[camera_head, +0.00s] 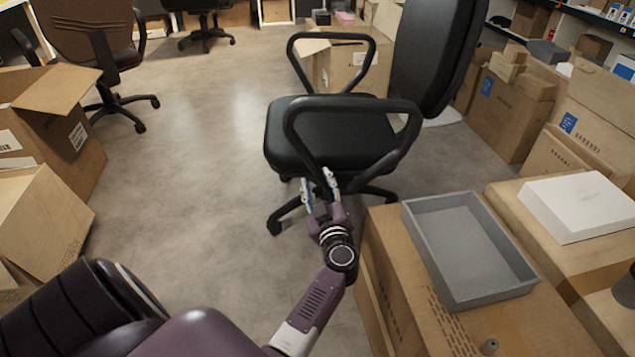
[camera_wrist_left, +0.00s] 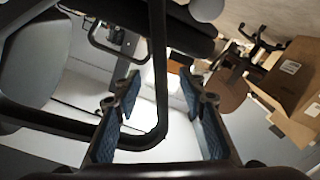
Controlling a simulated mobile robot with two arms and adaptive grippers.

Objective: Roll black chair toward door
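The black chair (camera_head: 330,140) stands upright in the middle of the head view, its seat facing left and its tall backrest (camera_head: 435,50) on the right. It has two looped armrests and a wheeled base, partly hidden. My left gripper (camera_head: 319,183) is at the chair's near side, just below the near armrest (camera_head: 345,104). Its two fingers are apart, with nothing clamped. In the left wrist view the armrest bar (camera_wrist_left: 158,70) shows between and behind the open fingers (camera_wrist_left: 165,90); contact cannot be told. My right gripper is not in view. No door can be made out.
Cartons with a grey tray (camera_head: 468,250) and a white box (camera_head: 580,205) stand close at right. More cartons (camera_head: 515,110) line the right side behind the chair. Open cartons (camera_head: 50,130) and a brown chair (camera_head: 95,50) are at left. Clear floor (camera_head: 200,150) lies left of the black chair.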

